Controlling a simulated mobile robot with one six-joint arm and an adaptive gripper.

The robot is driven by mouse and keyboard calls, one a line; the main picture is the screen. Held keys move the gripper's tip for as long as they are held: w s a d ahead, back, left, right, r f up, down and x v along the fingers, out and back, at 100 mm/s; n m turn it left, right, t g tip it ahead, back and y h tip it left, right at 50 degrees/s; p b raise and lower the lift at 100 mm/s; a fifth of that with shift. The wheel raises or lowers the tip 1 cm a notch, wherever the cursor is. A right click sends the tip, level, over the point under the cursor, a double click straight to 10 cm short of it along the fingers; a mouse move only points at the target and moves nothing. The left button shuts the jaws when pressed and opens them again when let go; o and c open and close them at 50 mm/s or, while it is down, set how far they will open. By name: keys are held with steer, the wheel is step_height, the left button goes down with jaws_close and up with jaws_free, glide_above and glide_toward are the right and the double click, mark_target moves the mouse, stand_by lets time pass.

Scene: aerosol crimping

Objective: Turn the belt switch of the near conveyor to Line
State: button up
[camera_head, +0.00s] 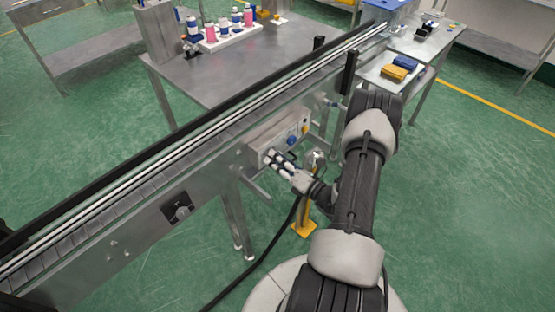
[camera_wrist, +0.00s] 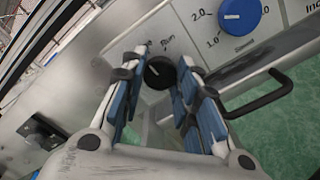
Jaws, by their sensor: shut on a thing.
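The near conveyor (camera_head: 150,178) runs diagonally across the head view. A grey control box (camera_head: 262,143) is fixed to its side. My gripper (camera_head: 272,158) is at the left part of this box. In the wrist view, my gripper (camera_wrist: 160,80) has its blue-padded fingers on either side of a small black round knob, the belt switch (camera_wrist: 159,72), and is shut on it. The word "Run" shows beside the knob. The other labels around it are hidden or too blurred to read, so I cannot tell its setting.
A blue speed knob (camera_wrist: 240,15) sits close beside the switch, and a black handle (camera_wrist: 262,98) sticks out below it. A steel table (camera_head: 215,75) with bottles in a white rack stands behind the conveyor. A side table (camera_head: 385,75) holds yellow and blue items.

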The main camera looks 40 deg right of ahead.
steer(key=shift+m, duration=0.3)
steer(key=o, duration=1.1)
steer(key=shift+c, duration=0.2)
steer(key=s, duration=1.2)
steer(key=shift+d, duration=0.45)
